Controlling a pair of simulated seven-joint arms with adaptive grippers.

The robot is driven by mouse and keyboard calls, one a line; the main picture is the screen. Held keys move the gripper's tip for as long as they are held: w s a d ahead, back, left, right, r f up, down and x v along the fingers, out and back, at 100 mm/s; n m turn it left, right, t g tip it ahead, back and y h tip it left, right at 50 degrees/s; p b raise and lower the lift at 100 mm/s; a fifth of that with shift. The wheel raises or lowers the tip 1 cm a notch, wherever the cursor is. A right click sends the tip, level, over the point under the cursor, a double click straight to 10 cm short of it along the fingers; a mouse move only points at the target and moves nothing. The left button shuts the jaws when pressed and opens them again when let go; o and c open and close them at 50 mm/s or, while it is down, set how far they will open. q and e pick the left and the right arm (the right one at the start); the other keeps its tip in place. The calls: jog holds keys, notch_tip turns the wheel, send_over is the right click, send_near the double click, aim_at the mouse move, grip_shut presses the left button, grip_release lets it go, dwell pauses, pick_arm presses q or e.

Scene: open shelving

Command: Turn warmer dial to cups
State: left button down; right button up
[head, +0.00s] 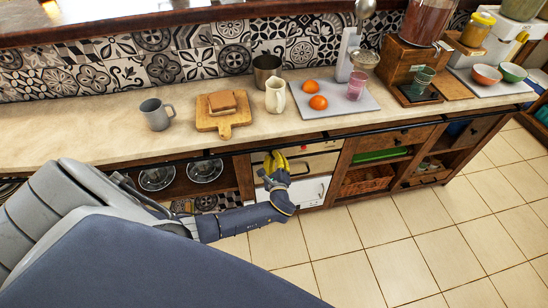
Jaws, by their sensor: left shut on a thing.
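The warmer (318,165) is built in under the counter, with a beige control panel above a white drawer front that has a dark handle. My left gripper (275,162), with yellow fingers, is at the left part of this panel. It is shut on the warmer dial, which the fingers and wrist hide. I cannot read the dial's setting or any marks around it. My right gripper is out of the picture.
The counter above holds a grey mug (156,115), a wooden board (222,125) with bread, a cream jug (275,97) and a grey tray (335,103) with oranges. Open shelves with metal bowls (157,178) lie left of the warmer. The tiled floor (400,235) in front is clear.

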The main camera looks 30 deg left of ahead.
pick_arm(q)
jog(key=m, duration=0.5)
jog(key=shift+g, duration=0.4)
jog(key=m, duration=0.5)
jog(key=shift+s+f+m+g, duration=0.1)
jog(key=shift+m+g, duration=0.2)
jog(key=shift+g, duration=0.1)
jog(key=c, duration=1.1)
grip_release()
jog(key=v, duration=1.2)
